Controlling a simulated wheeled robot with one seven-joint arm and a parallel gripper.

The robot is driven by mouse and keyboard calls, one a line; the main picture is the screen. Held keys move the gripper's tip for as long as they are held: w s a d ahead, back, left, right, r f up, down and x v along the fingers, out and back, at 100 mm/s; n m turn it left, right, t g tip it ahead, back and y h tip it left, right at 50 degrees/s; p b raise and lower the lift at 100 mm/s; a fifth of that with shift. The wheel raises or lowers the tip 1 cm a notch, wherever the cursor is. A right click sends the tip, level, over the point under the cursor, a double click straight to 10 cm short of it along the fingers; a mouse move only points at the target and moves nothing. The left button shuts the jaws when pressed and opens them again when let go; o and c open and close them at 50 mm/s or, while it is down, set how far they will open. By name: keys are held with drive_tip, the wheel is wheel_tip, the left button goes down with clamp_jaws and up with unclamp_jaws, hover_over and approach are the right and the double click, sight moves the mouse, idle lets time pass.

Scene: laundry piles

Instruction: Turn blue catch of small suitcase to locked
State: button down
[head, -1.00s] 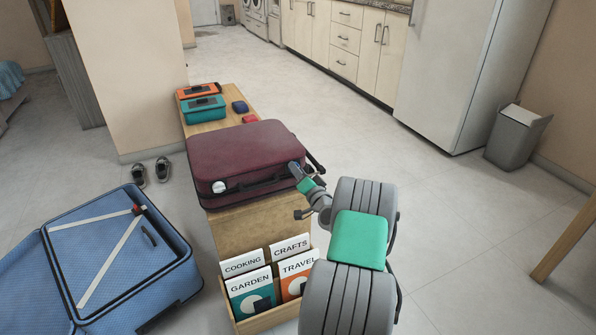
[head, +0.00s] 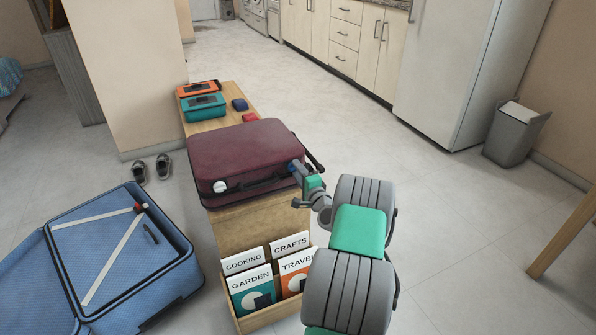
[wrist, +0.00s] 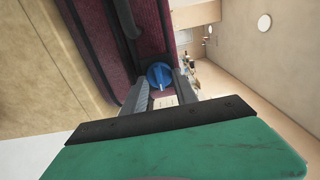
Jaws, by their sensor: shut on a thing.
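The small maroon suitcase (head: 245,152) lies flat and closed on the wooden bench. Its blue catch (wrist: 159,75) is a round knob on the suitcase's side, seen in the wrist view between my finger tips. A white round catch (head: 220,187) shows at the left end of the same side. My gripper (head: 298,172) is at the right end of that side, and it also shows in the wrist view (wrist: 163,85). Its fingers are shut on the blue catch. In the head view the gripper mostly hides this catch. I cannot tell the catch's exact setting.
The bench (head: 262,215) carries a teal case (head: 204,107), an orange case (head: 199,89) and small blue and red items behind the suitcase. A book box (head: 262,315) stands in front. An open blue suitcase (head: 125,250) lies at left.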

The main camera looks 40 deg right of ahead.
idle(0.4)
drive_tip(key=c, duration=1)
unclamp_jaws()
drive_tip(key=p+v, duration=0.1)
drive_tip(key=v, duration=0.6)
drive_tip(key=shift+s+p, duration=0.3)
drive_tip(key=shift+s, duration=0.1)
drive_tip(key=shift+a, duration=0.15)
